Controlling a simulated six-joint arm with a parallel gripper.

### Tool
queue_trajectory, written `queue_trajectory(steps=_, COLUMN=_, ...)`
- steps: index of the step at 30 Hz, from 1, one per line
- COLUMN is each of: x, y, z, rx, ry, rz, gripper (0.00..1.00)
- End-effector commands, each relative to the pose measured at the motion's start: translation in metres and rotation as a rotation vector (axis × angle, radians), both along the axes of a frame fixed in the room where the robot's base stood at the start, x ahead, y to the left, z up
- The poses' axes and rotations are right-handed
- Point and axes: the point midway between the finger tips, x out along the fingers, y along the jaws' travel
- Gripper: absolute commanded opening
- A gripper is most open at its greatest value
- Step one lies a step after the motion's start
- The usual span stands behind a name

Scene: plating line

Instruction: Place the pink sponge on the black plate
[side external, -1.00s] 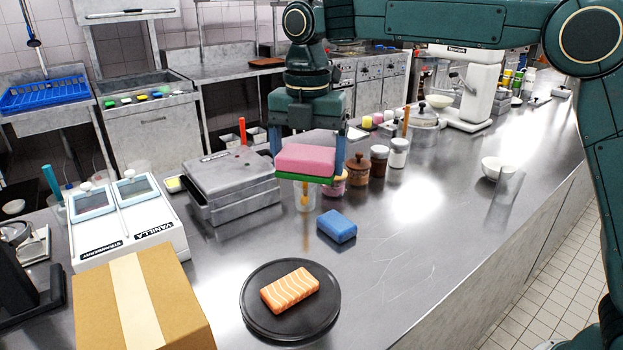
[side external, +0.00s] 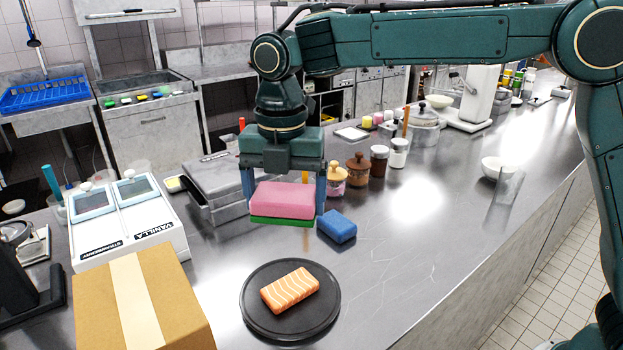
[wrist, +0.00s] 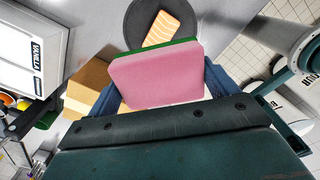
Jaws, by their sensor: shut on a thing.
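The pink sponge (side external: 284,200) has a green underside and is held above the counter between the fingers of my gripper (side external: 284,197). In the wrist view the pink sponge (wrist: 155,77) fills the space between the fingers of my gripper (wrist: 158,85). The black plate (side external: 327,318) lies flat on the counter, nearer the camera than the held sponge. A piece of orange-and-white striped salmon (side external: 290,291) lies on the plate. The plate (wrist: 134,24) and salmon (wrist: 162,30) also show beyond the sponge in the wrist view.
A blue sponge (side external: 337,226) lies on the counter just right of my gripper. A cardboard box (side external: 180,310) stands left of the plate. A white two-lid dispenser (side external: 150,238) and a grey metal press (side external: 212,178) stand behind. The counter right of the plate is clear.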

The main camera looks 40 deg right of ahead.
Motion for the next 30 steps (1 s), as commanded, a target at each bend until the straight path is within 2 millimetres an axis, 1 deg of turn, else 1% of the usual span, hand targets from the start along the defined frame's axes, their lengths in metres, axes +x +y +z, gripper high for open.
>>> queue_trajectory(steps=1, x=-0.001, y=0.000, z=-0.011, rx=-0.003, ry=0.004, rz=0.000, gripper=0.64)
queue_trajectory(steps=9, x=-0.001, y=-0.001, z=-0.062, rx=-0.003, ry=0.004, rz=0.000, gripper=0.64)
queue_trajectory(steps=16, x=-0.001, y=0.000, z=-0.102, rx=-0.001, ry=0.003, rz=0.000, gripper=0.64)
queue_trajectory(steps=18, x=0.000, y=0.000, z=-0.110, rx=-0.001, ry=0.001, rz=0.000, gripper=0.64)
queue_trajectory(steps=21, x=0.000, y=0.000, z=-0.116, rx=-0.001, ry=0.001, rz=0.000, gripper=0.64)
queue_trajectory(steps=30, x=0.000, y=0.000, z=-0.122, rx=-0.001, ry=0.001, rz=0.000, gripper=0.64)
